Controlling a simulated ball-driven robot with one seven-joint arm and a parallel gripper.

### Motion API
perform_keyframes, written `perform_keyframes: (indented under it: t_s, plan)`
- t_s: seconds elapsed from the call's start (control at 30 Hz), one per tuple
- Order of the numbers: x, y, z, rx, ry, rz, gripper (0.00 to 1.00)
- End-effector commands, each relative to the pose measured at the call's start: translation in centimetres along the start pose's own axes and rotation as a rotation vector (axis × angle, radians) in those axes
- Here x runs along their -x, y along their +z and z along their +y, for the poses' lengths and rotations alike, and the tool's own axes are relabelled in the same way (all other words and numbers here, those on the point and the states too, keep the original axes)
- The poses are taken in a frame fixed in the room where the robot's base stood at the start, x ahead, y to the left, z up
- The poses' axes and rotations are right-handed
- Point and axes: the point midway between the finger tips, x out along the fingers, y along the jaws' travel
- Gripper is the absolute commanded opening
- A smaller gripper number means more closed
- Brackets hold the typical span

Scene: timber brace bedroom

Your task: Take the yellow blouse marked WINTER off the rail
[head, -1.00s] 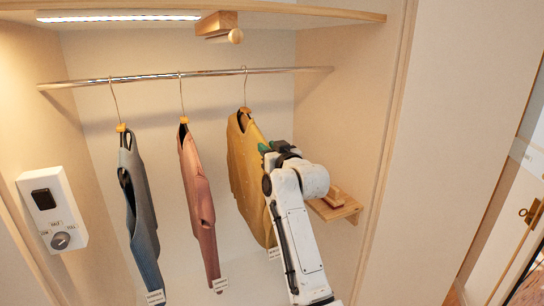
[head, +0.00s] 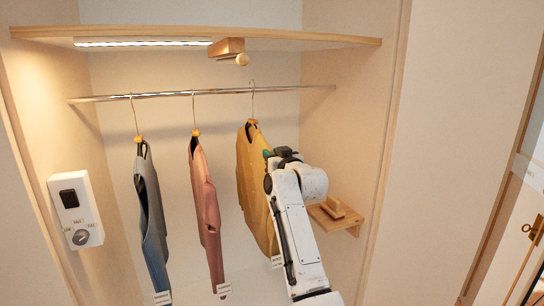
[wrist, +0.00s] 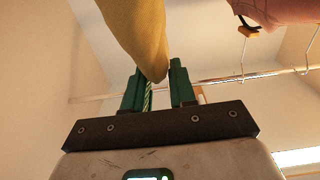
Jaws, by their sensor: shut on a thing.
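The yellow blouse (head: 252,185) hangs on a wire hanger at the right of the metal rail (head: 225,92). The hanger's hook top shows a little above the rail line; I cannot tell whether it is clear of the rail. A white tag (head: 277,261) sits at its lower edge, too small to read. My gripper (head: 270,154) reaches from the right and is shut on the blouse's upper edge. In the wrist view the green fingers (wrist: 157,88) pinch a tip of yellow cloth (wrist: 140,30). My arm hides part of the blouse.
A pink garment (head: 205,210) and a grey-blue garment (head: 150,215) hang to the left. A shelf (head: 300,38) with a lit strip runs above the rail. A small wooden ledge (head: 350,222) is on the right wall, and a white control box (head: 76,208) on the left.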

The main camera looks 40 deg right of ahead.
Motion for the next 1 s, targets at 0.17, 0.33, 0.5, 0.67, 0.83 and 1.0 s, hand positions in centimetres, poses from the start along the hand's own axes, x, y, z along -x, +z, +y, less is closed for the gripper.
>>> perform_keyframes:
  t_s: [0.17,0.33,0.5,0.67,0.83,1.0]
  plan:
    - [1.4,0.0,0.0,0.0,0.0,-0.003,0.0]
    - [2.6,0.1,0.0,0.0,0.0,-0.003,0.0]
    - [3.8,0.2,0.0,0.0,-0.001,-0.005,0.0]
    - [5.0,0.2,0.0,0.0,0.0,-0.006,0.0]
    - [6.2,0.2,0.1,-0.001,0.0,-0.006,0.0]
    - [7.4,0.2,0.1,-0.001,0.0,-0.006,0.0]
